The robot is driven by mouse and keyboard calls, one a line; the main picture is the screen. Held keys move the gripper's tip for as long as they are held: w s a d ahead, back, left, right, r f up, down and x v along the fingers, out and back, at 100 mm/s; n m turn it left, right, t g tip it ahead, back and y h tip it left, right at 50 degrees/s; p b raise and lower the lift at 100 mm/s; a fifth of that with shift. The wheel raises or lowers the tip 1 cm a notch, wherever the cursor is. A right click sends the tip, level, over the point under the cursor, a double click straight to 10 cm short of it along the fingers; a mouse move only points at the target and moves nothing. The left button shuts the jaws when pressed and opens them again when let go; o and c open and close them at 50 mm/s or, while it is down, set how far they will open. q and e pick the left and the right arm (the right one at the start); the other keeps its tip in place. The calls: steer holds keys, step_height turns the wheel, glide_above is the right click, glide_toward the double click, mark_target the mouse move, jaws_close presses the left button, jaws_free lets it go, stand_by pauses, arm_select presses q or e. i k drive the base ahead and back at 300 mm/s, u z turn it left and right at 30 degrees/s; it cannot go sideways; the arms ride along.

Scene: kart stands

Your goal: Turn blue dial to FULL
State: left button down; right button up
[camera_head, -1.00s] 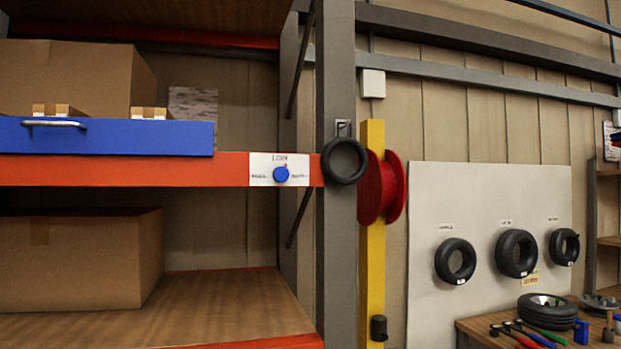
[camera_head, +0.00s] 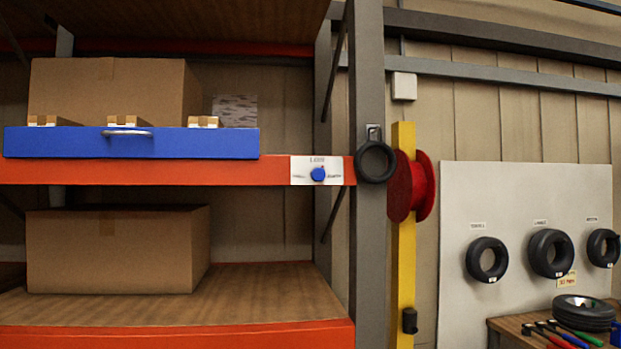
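The blue dial (camera_head: 318,174) is a small round knob on a white label plate (camera_head: 302,164). The plate is fixed to the right end of the orange shelf beam (camera_head: 150,172), beside the grey upright. A small red mark shows near the top of the dial. The print on the plate is too small to read, so I cannot tell which side says FULL. Neither of my grippers is in view.
A blue drawer (camera_head: 70,143) with a metal handle sits just above the beam. A black ring (camera_head: 375,161) hangs on the grey upright (camera_head: 369,250). A red reel (camera_head: 424,186) is on a yellow post. Tires hang on a white board (camera_head: 510,200); a workbench stands at lower right.

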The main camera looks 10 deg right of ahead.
mark_target(318, 173)
steer(key=i, duration=0.85)
steer(key=z, duration=0.05)
